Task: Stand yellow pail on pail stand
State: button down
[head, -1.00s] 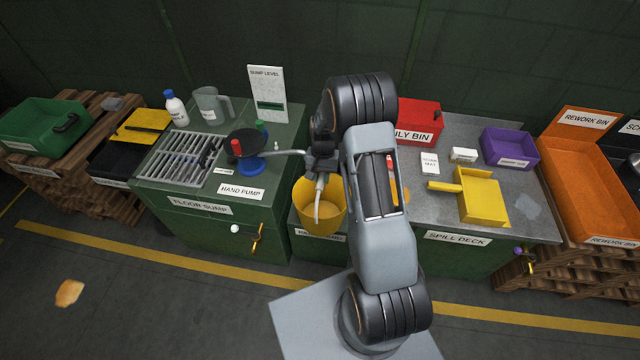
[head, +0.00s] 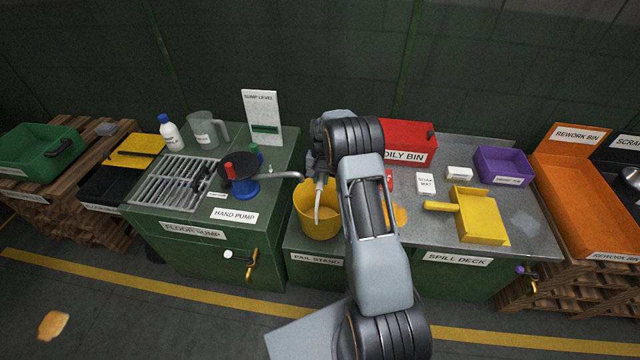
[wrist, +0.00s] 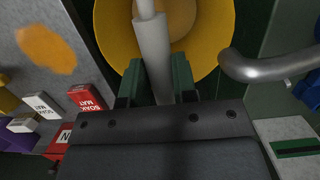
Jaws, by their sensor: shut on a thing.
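The yellow pail (head: 312,230) hangs upright from my gripper (head: 319,178). It also shows in the wrist view (wrist: 115,35), just beyond the fingers. My gripper is shut on the pail's grey handle grip (wrist: 152,50). The pail is over the pail stand (head: 316,259), the low green cabinet front between the floor sump and the spill deck. The stand's label is visible below the pail. The pail covers much of the stand's top, so I cannot tell whether its base touches it. Some tan content shows inside the pail.
The hand pump's grey spout (head: 285,176) reaches close to the pail's left side. The spill deck (head: 425,222) lies right, with a yellow dustpan (head: 478,216) and an orange spill (head: 400,214). The floor sump cabinet (head: 190,232) stands left.

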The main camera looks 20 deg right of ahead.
jog(key=shift+f+b, duration=0.95)
jog(key=shift+f, duration=0.55)
jog(key=c, duration=0.8)
grip_release()
jog(key=shift+f, duration=0.1)
